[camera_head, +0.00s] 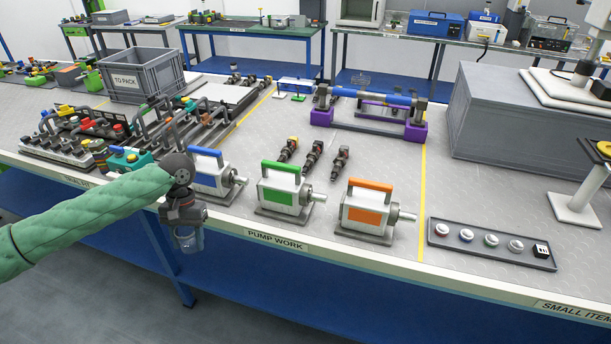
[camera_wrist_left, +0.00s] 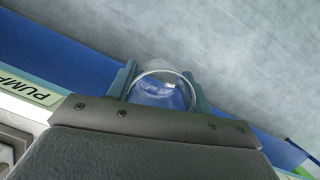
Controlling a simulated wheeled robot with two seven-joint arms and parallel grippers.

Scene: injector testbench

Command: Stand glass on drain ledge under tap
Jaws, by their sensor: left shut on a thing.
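A clear glass (camera_head: 188,241) hangs below my left gripper (camera_head: 187,226), in front of the workbench's front edge and above the floor. In the left wrist view the round rim of the glass (camera_wrist_left: 163,74) sits between the two fingers of my left gripper (camera_wrist_left: 160,92), which is shut on it. The bench edge and blue lower shelf lie behind the glass in the head view. I cannot make out a tap or a drain ledge in either view. My right gripper is not in view.
The pump work bench (camera_head: 300,252) carries a blue pump (camera_head: 207,170), a green pump (camera_head: 285,190) and an orange pump (camera_head: 372,208) near its front edge. A tray of small items (camera_head: 490,250) lies to the right. A grey crate (camera_head: 142,78) stands at back left.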

